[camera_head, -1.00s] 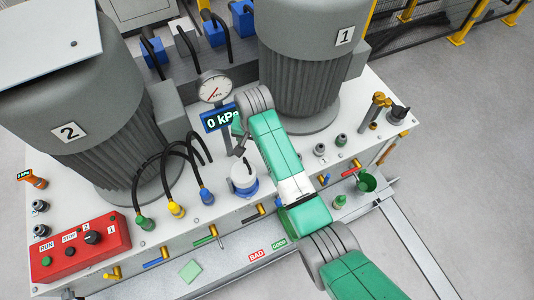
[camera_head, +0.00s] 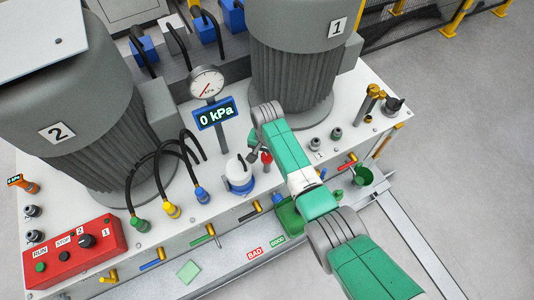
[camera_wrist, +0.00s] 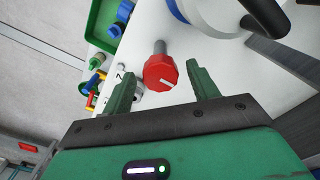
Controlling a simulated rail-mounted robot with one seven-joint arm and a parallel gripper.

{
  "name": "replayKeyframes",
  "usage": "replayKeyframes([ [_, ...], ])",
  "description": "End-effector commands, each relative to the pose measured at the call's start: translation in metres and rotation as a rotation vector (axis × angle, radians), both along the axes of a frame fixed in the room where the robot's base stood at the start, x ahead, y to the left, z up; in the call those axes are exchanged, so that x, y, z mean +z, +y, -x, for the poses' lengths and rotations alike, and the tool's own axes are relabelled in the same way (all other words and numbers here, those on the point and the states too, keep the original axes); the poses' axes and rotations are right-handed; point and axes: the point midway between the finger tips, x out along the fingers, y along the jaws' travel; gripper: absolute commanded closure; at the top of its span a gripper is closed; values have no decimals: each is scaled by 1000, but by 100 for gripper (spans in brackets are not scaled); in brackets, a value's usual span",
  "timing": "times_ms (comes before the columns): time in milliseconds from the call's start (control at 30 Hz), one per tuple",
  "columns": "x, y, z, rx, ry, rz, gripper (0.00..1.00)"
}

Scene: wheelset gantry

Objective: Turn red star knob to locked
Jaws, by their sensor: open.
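The red star knob (camera_wrist: 161,72) sits on a grey stem and has a white line on its top face. In the wrist view it lies just ahead of my gripper (camera_wrist: 160,82), roughly between the two green fingers, which are apart. Whether the fingers are level with the knob is unclear. In the head view the knob (camera_head: 266,158) shows as a small red shape between the white-and-blue canister and my arm. My gripper (camera_head: 255,153) is partly hidden there by my wrist.
A white-and-blue canister (camera_head: 239,178) stands close left of the knob. The gauge with a 0 kPa display (camera_head: 214,114) is behind. Motor 1 (camera_head: 295,60) rises behind my wrist. Hoses (camera_head: 160,165) and a red control box (camera_head: 70,250) are at left.

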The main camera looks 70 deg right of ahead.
Motion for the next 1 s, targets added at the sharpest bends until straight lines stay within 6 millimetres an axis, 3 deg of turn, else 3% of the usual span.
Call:
replayKeyframes([
  [100,0,0,0,0,0,0,45],
  [300,0,0,0,1,0,1,84],
  [333,1,0,0,1,0,1,85],
  [667,1,0,0,60,1,0,85],
  [1000,2,1,0,326,1,-1,85],
])
